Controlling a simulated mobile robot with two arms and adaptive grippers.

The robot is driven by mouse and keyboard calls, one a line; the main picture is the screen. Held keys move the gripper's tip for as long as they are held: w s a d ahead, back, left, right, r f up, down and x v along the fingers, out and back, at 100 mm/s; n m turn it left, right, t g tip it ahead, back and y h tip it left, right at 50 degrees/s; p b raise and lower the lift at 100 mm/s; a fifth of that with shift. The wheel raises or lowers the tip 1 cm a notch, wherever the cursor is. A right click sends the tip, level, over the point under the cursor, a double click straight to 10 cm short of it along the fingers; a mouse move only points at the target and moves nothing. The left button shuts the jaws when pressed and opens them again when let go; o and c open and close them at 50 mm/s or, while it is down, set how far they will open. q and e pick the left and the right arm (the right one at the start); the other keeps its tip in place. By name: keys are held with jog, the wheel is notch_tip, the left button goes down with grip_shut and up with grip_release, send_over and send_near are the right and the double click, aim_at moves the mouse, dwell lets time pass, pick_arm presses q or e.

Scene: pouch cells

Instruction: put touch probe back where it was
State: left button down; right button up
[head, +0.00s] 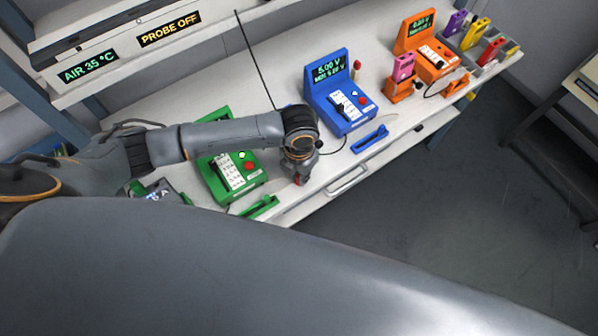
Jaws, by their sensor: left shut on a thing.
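My left gripper (300,172) points down over the front part of the white bench, between the green instrument and the blue instrument. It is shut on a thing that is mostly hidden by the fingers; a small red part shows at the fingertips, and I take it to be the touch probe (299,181). A thin dark cable curves on the bench between the gripper and the blue instrument (338,92). The probe's resting place cannot be made out. A sign (169,29) on the shelf reads PROBE OFF. My right gripper is not in view.
The green instrument (222,181) is beside my left forearm, with a green holder (260,207) in front. A blue holder (369,139) lies near the bench edge. An orange instrument (415,30) and several coloured cells stand farther right. Open floor lies beyond the front edge.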

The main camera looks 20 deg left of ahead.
pick_arm(q)
jog(key=c, duration=1.3)
grip_release()
jog(key=shift+f, duration=0.1)
notch_tip(320, 180, up, 12)
jog(key=shift+r+b, duration=0.15)
jog(key=shift+b, duration=0.75)
